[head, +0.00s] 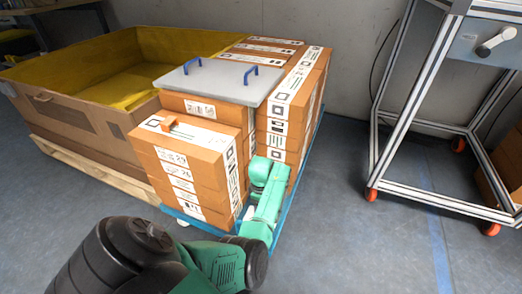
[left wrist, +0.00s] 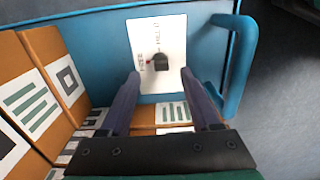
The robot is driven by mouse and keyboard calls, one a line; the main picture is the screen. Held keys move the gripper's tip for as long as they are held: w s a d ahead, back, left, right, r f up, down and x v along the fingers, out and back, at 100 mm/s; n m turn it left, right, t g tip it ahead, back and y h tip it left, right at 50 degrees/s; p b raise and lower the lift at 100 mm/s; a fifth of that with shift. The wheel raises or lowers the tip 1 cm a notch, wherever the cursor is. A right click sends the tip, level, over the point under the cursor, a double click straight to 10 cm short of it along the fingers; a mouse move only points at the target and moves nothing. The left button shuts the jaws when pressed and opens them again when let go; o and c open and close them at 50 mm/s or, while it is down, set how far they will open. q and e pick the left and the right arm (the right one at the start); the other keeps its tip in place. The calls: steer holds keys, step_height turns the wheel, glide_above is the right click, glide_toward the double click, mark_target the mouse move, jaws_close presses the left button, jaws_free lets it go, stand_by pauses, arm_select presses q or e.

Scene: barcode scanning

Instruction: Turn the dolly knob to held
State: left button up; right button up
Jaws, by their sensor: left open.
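In the left wrist view, a black knob (left wrist: 159,63) sits on a white plate (left wrist: 172,28) marked FREE on the left and HELD toward the upper right. A small red mark shows at the knob's left, beside FREE. The plate is on the blue dolly (left wrist: 105,40), whose edge also shows in the head view (head: 313,140). My left gripper (left wrist: 160,76) is open, its fingertips on either side of the knob's near end; I cannot tell whether they touch it. In the head view, the knob is hidden and my left fingers cannot be made out. My right gripper is not in view.
A blue handle (left wrist: 240,65) is close right of my fingers. Orange boxes (head: 190,165) are stacked on the dolly, with a grey lid (head: 222,80) on top. A large yellow-lined crate (head: 80,120) stands left. A metal-framed cart (head: 440,125) stands right, with open floor between.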

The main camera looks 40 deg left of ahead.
arm_select(q)
step_height(320, 180, down, 4)
steer(key=shift+r+b, duration=0.25)
steer(key=shift+b, duration=0.3)
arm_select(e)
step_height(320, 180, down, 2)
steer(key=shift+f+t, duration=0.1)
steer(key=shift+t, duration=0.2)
arm_select(q)
steer(key=shift+r, duration=0.1)
jaws_close()
